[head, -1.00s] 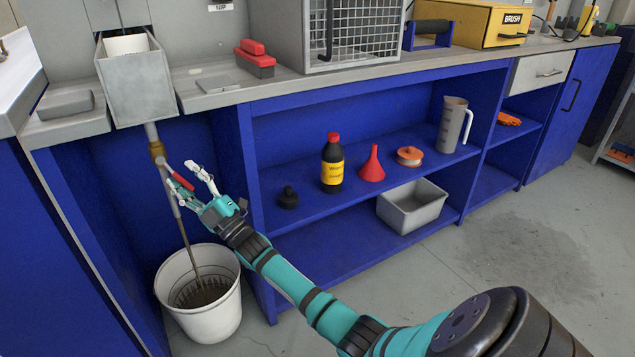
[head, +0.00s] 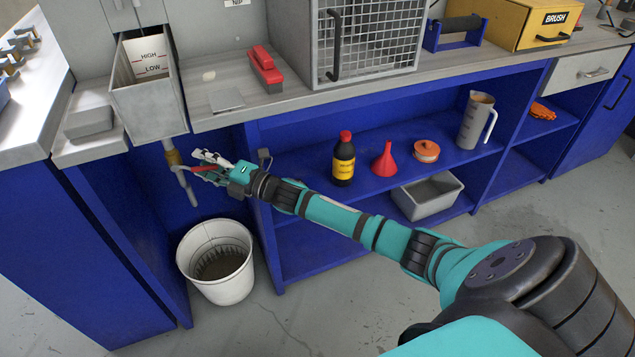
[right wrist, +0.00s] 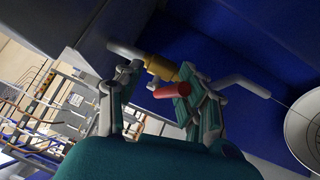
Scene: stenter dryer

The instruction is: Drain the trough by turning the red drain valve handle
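The grey trough (head: 148,108) hangs at the left end of the bench, with HIGH and LOW marks on its inner wall. Below it is a pipe with a brass valve (head: 172,157), also in the right wrist view (right wrist: 160,68). The red drain valve handle (head: 203,168) points sideways from the valve; it shows between the fingers in the right wrist view (right wrist: 172,90), closer to the right-hand finger. My right gripper (head: 208,167) is at the handle with its fingers apart. No stream shows below the spout. My left gripper is not in view.
A white bucket (head: 232,288) with dark liquid stands on the floor below the spout. The blue shelf unit (head: 300,250) right of it holds a bottle (head: 343,160), red funnel (head: 384,160), jug (head: 474,122) and grey tub (head: 428,205). My right arm crosses in front.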

